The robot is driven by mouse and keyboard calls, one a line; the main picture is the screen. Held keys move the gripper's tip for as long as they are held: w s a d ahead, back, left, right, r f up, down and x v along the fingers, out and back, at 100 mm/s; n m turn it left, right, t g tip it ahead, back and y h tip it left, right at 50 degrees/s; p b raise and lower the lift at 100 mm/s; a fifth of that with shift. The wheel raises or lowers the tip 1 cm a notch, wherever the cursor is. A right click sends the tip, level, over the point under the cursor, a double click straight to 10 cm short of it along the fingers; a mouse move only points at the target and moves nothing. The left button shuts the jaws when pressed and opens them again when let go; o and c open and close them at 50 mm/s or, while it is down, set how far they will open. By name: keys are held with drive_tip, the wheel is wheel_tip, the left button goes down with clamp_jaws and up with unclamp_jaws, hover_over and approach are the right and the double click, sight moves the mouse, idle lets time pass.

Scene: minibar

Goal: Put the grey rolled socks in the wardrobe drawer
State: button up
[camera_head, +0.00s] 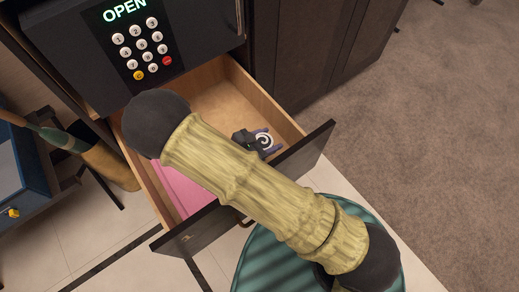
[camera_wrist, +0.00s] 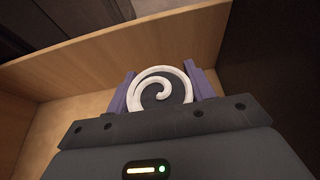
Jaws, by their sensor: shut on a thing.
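The rolled socks show a dark grey and white spiral end (camera_wrist: 161,90) in the wrist view and, smaller, in the head view (camera_head: 264,141). My gripper (camera_wrist: 160,88) has its purple fingers closed on both sides of the socks. In the head view, my gripper (camera_head: 262,143) and the socks are within the outline of the open wooden drawer (camera_head: 235,92), near its front right. I cannot tell whether the socks touch the drawer floor. My arm hides part of the drawer.
A pink flat item (camera_head: 183,188) lies at the drawer's left. A dark safe with a keypad (camera_head: 140,48) reading OPEN sits above the drawer. The dark drawer front (camera_head: 310,150) stands close to my gripper. A blue box-like piece (camera_head: 22,165) stands at left.

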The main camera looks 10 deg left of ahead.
sight(267, 146)
drive_tip(key=shift+f+b, duration=0.4)
drive_tip(key=shift+f, duration=1.5)
drive_tip(key=shift+f+b, duration=0.75)
drive_tip(key=shift+f, duration=1.2)
drive_tip(key=o, duration=1)
drive_tip(key=shift+s+r, duration=0.1)
drive_tip(key=p+v, duration=0.3)
drive_tip(key=v, duration=0.9)
